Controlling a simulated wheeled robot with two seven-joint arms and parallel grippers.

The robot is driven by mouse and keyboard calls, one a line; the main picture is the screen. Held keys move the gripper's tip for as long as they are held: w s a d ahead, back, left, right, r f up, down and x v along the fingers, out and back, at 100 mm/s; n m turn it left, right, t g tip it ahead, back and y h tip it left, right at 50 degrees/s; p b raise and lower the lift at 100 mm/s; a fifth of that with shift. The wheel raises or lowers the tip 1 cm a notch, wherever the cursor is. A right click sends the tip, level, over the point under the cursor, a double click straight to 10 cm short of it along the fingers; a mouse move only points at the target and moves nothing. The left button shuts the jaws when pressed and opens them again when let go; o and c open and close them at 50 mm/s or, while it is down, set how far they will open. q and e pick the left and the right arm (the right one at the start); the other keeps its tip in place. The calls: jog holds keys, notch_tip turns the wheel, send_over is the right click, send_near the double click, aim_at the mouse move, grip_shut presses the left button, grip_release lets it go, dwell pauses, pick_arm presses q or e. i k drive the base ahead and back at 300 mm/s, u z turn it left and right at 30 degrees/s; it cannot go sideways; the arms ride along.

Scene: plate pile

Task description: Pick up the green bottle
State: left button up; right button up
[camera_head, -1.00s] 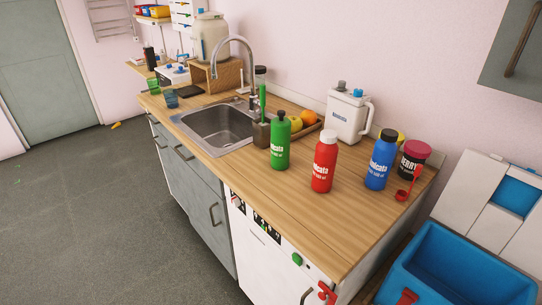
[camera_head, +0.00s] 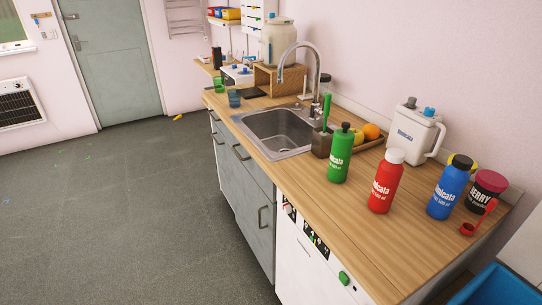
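The green bottle (camera_head: 340,155) with a dark cap stands upright on the wooden counter, in front of the sink's right end and left of the red bottle. Its label shows white lettering and nothing covers it from the front. Neither of my grippers shows in the head view.
A red bottle (camera_head: 384,183) and a blue bottle (camera_head: 447,189) stand to its right, with a dark red-lidded jar (camera_head: 485,190) beyond. Behind are a brown holder (camera_head: 321,144), fruit (camera_head: 371,131) and a white jug (camera_head: 414,133). The front counter (camera_head: 330,215) is clear.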

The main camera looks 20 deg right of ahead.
aim_at(342, 143)
jog(key=u, duration=0.2)
jog(key=i, duration=1.95)
jog(key=z, duration=2.3)
